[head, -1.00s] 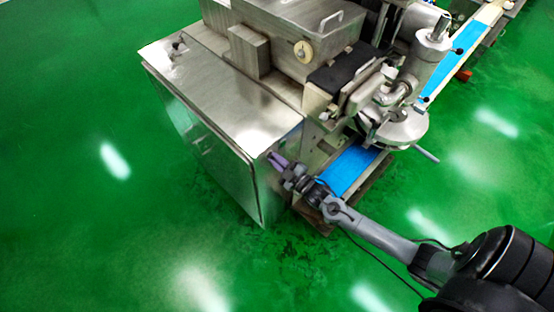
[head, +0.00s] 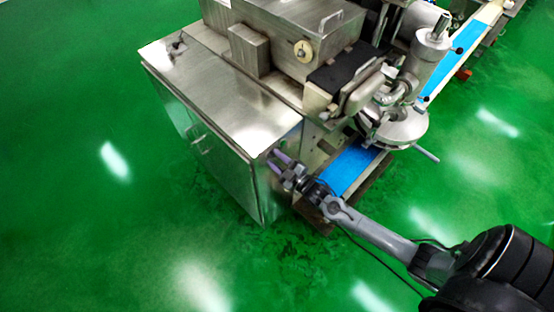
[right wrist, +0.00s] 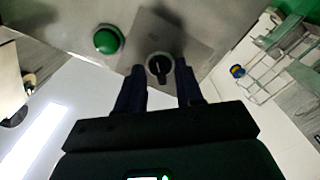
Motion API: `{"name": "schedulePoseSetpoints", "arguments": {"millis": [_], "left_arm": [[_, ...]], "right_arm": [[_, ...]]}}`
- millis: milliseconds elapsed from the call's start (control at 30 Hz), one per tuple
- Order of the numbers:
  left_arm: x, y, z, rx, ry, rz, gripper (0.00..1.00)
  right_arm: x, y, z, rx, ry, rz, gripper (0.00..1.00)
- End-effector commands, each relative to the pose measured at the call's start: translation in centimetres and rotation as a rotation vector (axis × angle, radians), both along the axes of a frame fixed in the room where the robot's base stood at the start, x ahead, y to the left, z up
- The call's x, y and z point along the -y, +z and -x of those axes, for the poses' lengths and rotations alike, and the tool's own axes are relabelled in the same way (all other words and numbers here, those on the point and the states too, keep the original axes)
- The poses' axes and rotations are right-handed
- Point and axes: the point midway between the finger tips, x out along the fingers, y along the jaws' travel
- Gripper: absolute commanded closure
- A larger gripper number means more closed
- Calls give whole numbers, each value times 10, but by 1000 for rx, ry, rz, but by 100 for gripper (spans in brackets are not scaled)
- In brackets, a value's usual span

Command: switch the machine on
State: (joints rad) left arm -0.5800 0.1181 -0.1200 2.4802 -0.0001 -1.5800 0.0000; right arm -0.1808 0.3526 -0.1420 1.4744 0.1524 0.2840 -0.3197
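The machine (head: 215,95) is a steel cabinet with a hopper and a blue belt. In the right wrist view a round black rotary switch (right wrist: 159,66) with a pale mark sits on a grey square plate. A green push button (right wrist: 107,39) is to its left. My right gripper (head: 278,163) is at the cabinet's right-hand side, fingers apart. In the right wrist view the gripper (right wrist: 160,90) is open and empty, with the switch in line with the gap between its fingertips. I cannot tell whether the fingers reach around it. The switch is hidden in the head view. My left gripper is not in view.
The blue belt (head: 347,170) and its frame lie just right of my right gripper. A round metal fitting (head: 398,128) with a handle stands above it. A wire rack-like frame (right wrist: 285,55) shows at right in the right wrist view. Green floor (head: 80,230) is clear at left and front.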

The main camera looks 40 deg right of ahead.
Motion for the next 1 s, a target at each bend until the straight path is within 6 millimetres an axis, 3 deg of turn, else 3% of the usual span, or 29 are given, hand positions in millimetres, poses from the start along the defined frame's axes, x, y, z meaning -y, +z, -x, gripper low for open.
{"name": "schedulePoseSetpoints", "arguments": {"millis": [267, 700, 1000], "left_arm": [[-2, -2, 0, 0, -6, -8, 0], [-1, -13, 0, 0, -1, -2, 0], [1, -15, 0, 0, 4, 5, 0]], "right_arm": [[1, -1, 13, -1, 1, 0, 64], [5, -2, 83, -2, 1, 0, 64], [6, 0, 107, 0, 0, 0, 64]]}}
